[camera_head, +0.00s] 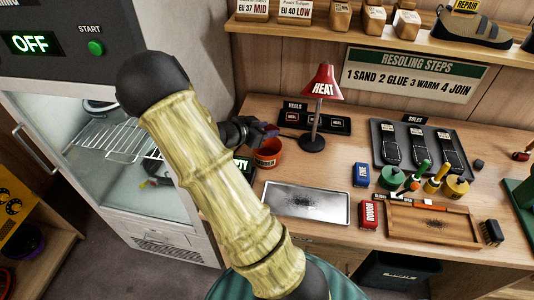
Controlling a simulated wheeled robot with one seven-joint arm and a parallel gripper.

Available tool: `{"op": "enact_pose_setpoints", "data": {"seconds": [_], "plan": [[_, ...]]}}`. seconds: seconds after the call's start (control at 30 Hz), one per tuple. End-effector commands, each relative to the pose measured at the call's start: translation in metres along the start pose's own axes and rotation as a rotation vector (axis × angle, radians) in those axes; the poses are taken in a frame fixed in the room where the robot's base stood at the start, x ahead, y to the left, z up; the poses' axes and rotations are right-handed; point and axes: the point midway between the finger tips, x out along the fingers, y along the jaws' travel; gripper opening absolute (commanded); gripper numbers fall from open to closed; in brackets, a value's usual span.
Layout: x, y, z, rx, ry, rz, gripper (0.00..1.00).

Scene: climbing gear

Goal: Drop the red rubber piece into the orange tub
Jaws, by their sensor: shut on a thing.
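The orange tub (268,160) stands on the bench at the left, below the red lamp. My gripper (262,131) is just above the tub's far left rim, pointing right. It is shut on a small piece at its fingertips, which looks dark and bluish here; its colour and shape are hard to make out. I cannot make out the red rubber piece for certain. The inside of the tub shows only in part.
The red HEAT lamp (322,85) stands close right of my gripper. A black holder (345,131) with red-labelled slots lies behind. A metal tray (265,204), black shoe-part tray (382,168) and wooden tray (470,239) occupy the bench. An open-fronted oven (182,238) is at left.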

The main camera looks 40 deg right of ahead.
Motion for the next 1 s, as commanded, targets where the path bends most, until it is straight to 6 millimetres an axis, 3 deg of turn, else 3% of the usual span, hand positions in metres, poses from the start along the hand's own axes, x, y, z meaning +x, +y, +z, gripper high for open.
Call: {"op": "enact_pose_setpoints", "data": {"seconds": [0.03,0.07,0.2,0.63,1.0], "plan": [[0.0,0.0,0.0,0.0,0.0,0.001,0.15],[0.0,0.0,0.0,0.0,0.0,0.001,0.38],[0.0,0.0,0.0,0.0,0.0,0.0,0.62],[-0.01,-0.001,0.0,-0.001,0.001,-0.003,0.62],[-0.076,-0.002,0.0,0.0,-0.001,-0.006,0.62]]}}
